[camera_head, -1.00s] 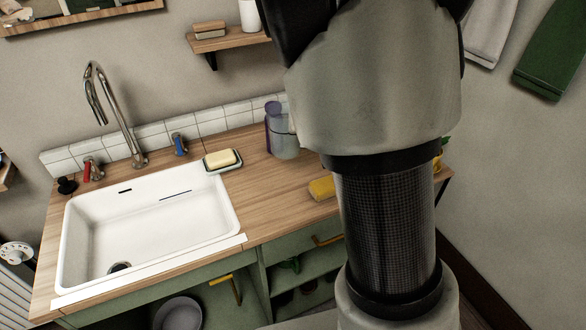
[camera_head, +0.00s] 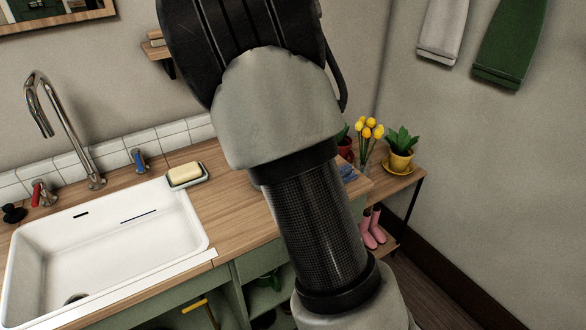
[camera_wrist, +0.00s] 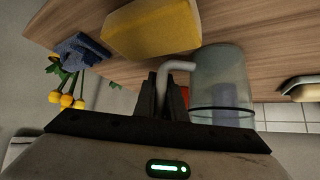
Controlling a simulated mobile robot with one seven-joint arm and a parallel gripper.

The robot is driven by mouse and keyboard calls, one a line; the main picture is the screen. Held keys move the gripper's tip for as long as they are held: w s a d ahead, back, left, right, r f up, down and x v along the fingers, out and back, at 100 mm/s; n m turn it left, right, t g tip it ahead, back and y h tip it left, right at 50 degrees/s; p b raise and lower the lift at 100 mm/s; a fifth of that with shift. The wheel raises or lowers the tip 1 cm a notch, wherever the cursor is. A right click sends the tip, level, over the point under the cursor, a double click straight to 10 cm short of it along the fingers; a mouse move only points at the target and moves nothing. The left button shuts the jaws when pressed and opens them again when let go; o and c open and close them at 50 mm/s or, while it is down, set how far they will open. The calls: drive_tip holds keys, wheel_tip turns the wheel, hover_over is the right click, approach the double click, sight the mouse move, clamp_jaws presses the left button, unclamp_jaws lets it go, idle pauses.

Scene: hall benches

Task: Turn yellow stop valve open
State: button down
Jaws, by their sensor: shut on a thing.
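In the wrist view my gripper (camera_wrist: 172,90) is shut on the bent handle of a clear, see-through jug (camera_wrist: 222,80) over the wooden worktop. Whether the jug touches the worktop, I cannot tell. In the head view my arm hides the gripper and the jug. The sink has a red tap handle (camera_head: 43,194) on the left and a blue tap handle (camera_head: 138,160) on the right of a chrome spout (camera_head: 66,125).
A yellow sponge (camera_wrist: 152,32) and a blue cloth (camera_wrist: 82,50) lie near the jug. A soap dish (camera_head: 188,180) sits beside the white sink (camera_head: 110,240). Yellow flowers (camera_head: 369,132) and a potted plant (camera_head: 401,150) stand at the right. Pink boots (camera_head: 372,230) are below.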

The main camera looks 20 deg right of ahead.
drive_tip(key=shift+f, duration=0.2)
drive_tip(key=c, duration=1.8)
unclamp_jaws()
drive_tip(key=shift+r, duration=0.1)
